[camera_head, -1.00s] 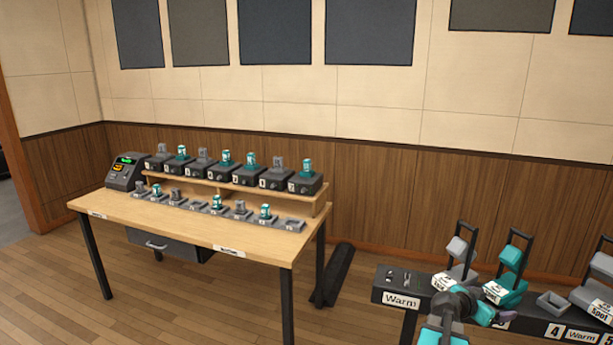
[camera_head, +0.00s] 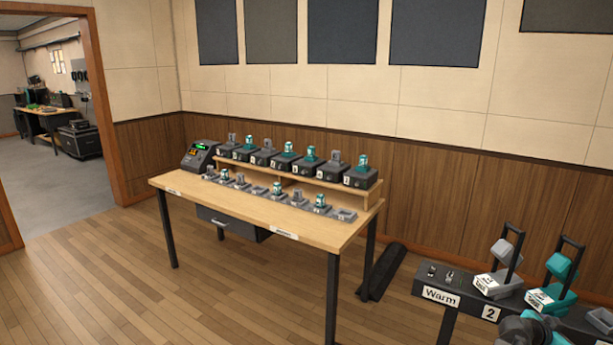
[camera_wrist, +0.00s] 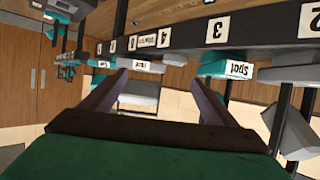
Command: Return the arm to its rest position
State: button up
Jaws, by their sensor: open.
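In the wrist view my gripper (camera_wrist: 158,84) is open, its two purple-grey fingers apart with nothing held between them. Behind the fingers hangs the numbered rail (camera_wrist: 185,42), seen upside down, with teal and grey labelled fader units. One teal unit with a "Spot" label (camera_wrist: 238,70) shows just beyond the right finger. I cannot tell the exact gap. In the head view part of my arm (camera_head: 530,329) shows at the bottom right, in front of the rail; the fingers cannot be made out there.
The rail with the "Warm" label (camera_head: 440,296) carries upright grey and teal units at the right. A wooden desk (camera_head: 250,210) with several small fader boxes and a console (camera_head: 200,155) stands in the middle. A dark roll (camera_head: 382,272) lies beside it. Floor at left is clear, by an open doorway.

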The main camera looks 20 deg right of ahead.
jog(key=w+a+f+n+t+y, duration=0.1)
jog(key=w+a+f+n+t, duration=0.1)
jog(key=w+a+f, duration=0.55)
jog(key=w+a+f+n+t+y, duration=0.1)
jog(key=w+a+f+n, duration=0.1)
jog(key=w+a+f, duration=0.55)
jog(key=w+a+f+n+y, duration=0.2)
jog(key=w+a+f, duration=0.25)
jog(key=a, duration=0.45)
jog(key=w+a+f+n+y, duration=0.1)
jog(key=w+a+f, duration=0.2)
jog(key=a+f, duration=0.5)
jog(key=s+a+f+n+g+y, duration=0.1)
jog(key=s+a+f+n, duration=0.2)
jog(key=a, duration=0.5)
jog(key=s+a+f+y, duration=0.2)
jog(key=s+a+f, duration=0.1)
jog(key=a+f, duration=0.3)
jog(key=s+a+f+n+g+y, duration=0.15)
jog(key=s+a+f, duration=0.25)
jog(key=a, duration=0.5)
jog(key=s+a+f+n+g+y, duration=0.1)
jog(key=s+a+n+g+y, duration=0.1)
jog(key=s+a+n, duration=0.2)
jog(key=s+a+f+n+g+y, duration=0.2)
jog(key=s+a+n, duration=0.1)
jog(key=s+a, duration=0.6)
jog(key=shift+s+a+n+g, duration=0.25)
jog(key=shift+s+n+g, duration=0.1)
jog(key=shift+s, duration=0.75)
